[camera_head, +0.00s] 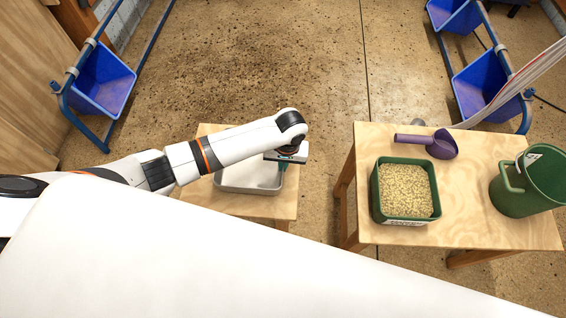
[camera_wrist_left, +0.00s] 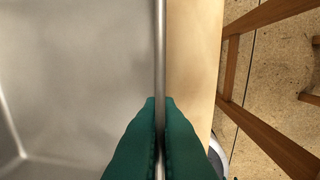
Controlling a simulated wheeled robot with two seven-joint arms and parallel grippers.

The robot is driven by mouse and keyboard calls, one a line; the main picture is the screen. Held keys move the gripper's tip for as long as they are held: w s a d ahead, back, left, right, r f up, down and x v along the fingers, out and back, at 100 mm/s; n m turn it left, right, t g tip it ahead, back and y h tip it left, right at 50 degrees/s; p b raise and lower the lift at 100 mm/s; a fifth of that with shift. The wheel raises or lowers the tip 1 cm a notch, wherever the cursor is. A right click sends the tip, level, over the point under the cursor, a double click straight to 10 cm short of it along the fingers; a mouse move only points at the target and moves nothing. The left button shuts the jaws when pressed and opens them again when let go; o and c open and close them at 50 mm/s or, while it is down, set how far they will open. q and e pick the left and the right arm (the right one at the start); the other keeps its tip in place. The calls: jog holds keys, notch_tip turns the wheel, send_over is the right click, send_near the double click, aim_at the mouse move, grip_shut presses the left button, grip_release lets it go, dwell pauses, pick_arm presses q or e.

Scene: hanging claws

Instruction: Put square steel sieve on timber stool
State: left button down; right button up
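The square steel sieve (camera_head: 240,178) is a shallow grey metal tray over the timber stool (camera_head: 284,207), left of the larger table. It looks level, and I cannot tell whether its base touches the stool top. My left gripper (camera_head: 281,166) is at the sieve's right edge, and my arm hides part of its far side. In the left wrist view, the green fingertips (camera_wrist_left: 160,103) are closed on both sides of the sieve's thin rim (camera_wrist_left: 160,50). The sieve's inside (camera_wrist_left: 75,75) looks empty there. My right gripper is not in view.
A wooden table (camera_head: 465,215) to the right holds a green tray of grain (camera_head: 404,190), a purple scoop (camera_head: 430,143) and a green bucket (camera_head: 528,182). A floor gap separates it from the stool. Blue bins on frames (camera_head: 103,80) stand farther back.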

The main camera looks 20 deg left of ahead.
pick_arm(q)
jog(key=shift+f, duration=0.2)
jog(key=c, duration=1.6)
grip_release()
jog(key=shift+c, duration=0.2)
jog(key=shift+r, duration=0.1)
notch_tip(320, 180, up, 12)
jog(key=p, duration=0.2)
jog(key=shift+w+d, duration=0.15)
jog(key=shift+d, duration=0.3)
